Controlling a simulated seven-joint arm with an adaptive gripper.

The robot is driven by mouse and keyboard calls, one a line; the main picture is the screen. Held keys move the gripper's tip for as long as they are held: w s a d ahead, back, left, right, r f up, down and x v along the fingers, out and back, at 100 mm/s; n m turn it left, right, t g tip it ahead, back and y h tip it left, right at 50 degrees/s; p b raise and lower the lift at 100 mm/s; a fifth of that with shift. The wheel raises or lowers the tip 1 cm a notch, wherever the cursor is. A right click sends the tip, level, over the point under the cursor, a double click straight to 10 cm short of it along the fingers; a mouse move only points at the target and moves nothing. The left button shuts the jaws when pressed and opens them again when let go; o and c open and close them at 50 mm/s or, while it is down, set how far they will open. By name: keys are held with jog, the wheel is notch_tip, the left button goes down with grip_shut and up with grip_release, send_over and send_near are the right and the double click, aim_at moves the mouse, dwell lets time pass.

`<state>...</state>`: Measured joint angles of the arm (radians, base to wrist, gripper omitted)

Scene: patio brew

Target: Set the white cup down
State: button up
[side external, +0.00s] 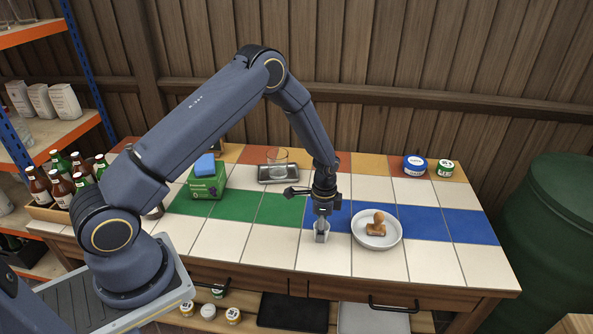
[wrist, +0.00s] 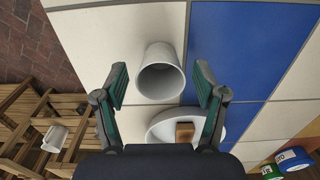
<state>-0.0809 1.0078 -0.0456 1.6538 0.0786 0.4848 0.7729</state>
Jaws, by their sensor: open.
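A white cup (side external: 322,232) stands on a cream tile of the counter, directly below my gripper (side external: 322,212). In the wrist view the white cup (wrist: 160,56) shows with its open mouth towards the camera, and it looks empty. My gripper (wrist: 161,82) is open, with one finger on each side of the cup and a visible gap on both sides. In the side view the gripper partly hides the cup.
A white dish (side external: 361,240) holding brown pieces (side external: 377,226) lies close to the right. Front tiles on both sides are clear.

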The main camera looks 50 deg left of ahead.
jog(key=s+r+n+t, duration=0.1)
jog(key=s+r+n, duration=0.15)
jog(key=r, duration=1.15)
jog(key=s+r+n+t, duration=0.1)
jog(key=s+r, duration=0.3)
jog(key=r, duration=0.9)
jog(key=s+d+r+n+t, duration=0.1)
jog(key=s+r, duration=0.3)
jog(key=s, duration=0.5)
jog(key=s+d+r+n+t, duration=0.1)
jog(key=s+r+n, duration=0.3)
jog(key=s, duration=0.5)
jog(key=shift+s+r+t, duration=0.15)
jog(key=shift+r+t, duration=0.2)
jog(key=shift+t, duration=0.45)
jog(key=shift+n, duration=0.25)
